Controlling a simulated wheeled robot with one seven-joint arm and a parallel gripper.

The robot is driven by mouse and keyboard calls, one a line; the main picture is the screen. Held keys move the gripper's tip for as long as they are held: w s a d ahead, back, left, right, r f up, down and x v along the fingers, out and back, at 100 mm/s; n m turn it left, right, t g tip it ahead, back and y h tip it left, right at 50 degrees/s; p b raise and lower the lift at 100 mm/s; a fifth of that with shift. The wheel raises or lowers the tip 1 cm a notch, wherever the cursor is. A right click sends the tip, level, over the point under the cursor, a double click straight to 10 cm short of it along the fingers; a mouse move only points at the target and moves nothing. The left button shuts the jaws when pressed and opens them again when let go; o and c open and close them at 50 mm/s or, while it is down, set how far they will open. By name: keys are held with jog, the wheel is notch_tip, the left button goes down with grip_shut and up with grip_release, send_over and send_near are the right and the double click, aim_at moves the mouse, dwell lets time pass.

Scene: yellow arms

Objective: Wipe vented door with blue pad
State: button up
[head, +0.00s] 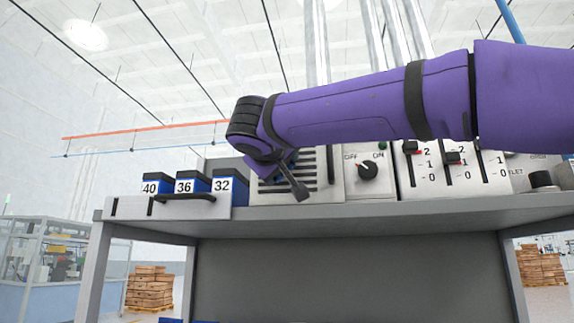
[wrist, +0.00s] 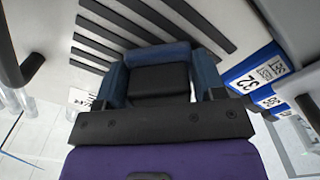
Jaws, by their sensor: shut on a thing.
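The vented door (head: 322,190) is a pale panel with dark horizontal slots on the bench, behind my gripper. In the wrist view the vented door (wrist: 110,30) fills the upper left, its slots running diagonally. My gripper (head: 289,178) is in front of the door's left part in the head view. In the wrist view my gripper (wrist: 160,85) is shut on the blue pad (wrist: 158,54), whose blue edge shows beyond a dark block between the fingers. The pad is close to the slotted face; I cannot tell whether it touches. In the head view the pad is mostly hidden.
Blue-labelled bins marked 40, 36 and 32 (head: 222,186) stand left of the door, behind a drawer-like front with a dark handle (head: 183,198). An OFF/ON knob panel (head: 368,185) and a slider panel (head: 455,180) stand to the right. The grey bench edge (head: 330,215) runs below.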

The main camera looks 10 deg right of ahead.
jog(key=shift+w+a+r, duration=0.25)
jog(key=shift+a+r, duration=0.5)
jog(key=shift+r, duration=0.25)
jog(key=shift+s+d, duration=0.3)
jog(key=shift+d, duration=0.7)
jog(key=shift+s+d, duration=0.3)
jog(key=shift+d, duration=0.65)
jog(key=shift+v, duration=3)
jog(key=shift+s, duration=0.1)
